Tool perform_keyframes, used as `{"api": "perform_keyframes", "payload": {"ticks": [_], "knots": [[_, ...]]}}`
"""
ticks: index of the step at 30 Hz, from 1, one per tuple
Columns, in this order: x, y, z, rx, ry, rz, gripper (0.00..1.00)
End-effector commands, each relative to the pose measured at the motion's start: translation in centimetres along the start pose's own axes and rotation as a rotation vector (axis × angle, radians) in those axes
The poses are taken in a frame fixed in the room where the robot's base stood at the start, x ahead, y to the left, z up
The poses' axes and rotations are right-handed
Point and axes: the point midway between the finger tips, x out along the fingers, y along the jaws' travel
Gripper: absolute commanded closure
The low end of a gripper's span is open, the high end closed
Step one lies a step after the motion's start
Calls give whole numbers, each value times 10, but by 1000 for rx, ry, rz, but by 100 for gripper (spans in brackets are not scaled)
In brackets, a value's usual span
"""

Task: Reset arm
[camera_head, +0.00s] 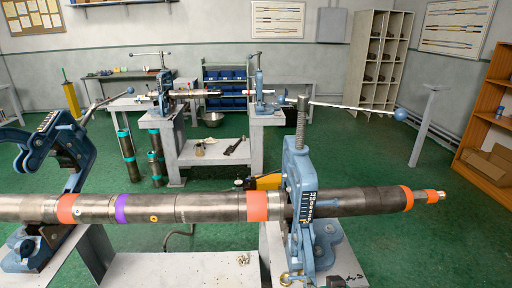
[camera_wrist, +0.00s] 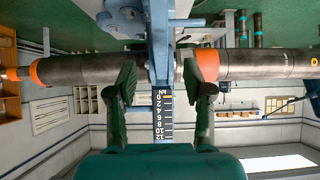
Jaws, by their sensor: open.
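My gripper (camera_wrist: 163,76) shows in the wrist view, where the picture is upside down. Its two dark green fingers are spread apart with nothing held between them. Behind the gap stands the blue upright of a pipe vise (camera_wrist: 158,45) with a white kN scale. A long steel pipe (camera_wrist: 260,64) with orange bands runs across behind the fingertips; the distance between them cannot be told. In the head view, the pipe (camera_head: 205,208) lies level through the near right vise (camera_head: 299,170) and over the left blue clamp (camera_head: 70,150). My gripper is not visible in the head view.
A grey bench (camera_head: 215,153) with two smaller blue vises stands further back. Blue bins (camera_head: 226,88), a grey shelf (camera_head: 378,55) and a wooden rack (camera_head: 488,130) line the back and right. A lever with a blue ball (camera_head: 400,114) juts right. Green floor is open at mid right.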

Motion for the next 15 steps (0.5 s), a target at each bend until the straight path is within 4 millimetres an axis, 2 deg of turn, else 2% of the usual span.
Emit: {"api": "perform_keyframes", "payload": {"ticks": [1, 8, 15], "knots": [[0, 0, 17, 0, 1, 0, 49], [-8, -1, 82, 1, 59, 1, 49], [-34, -2, 143, 2, 123, 1, 49]]}}
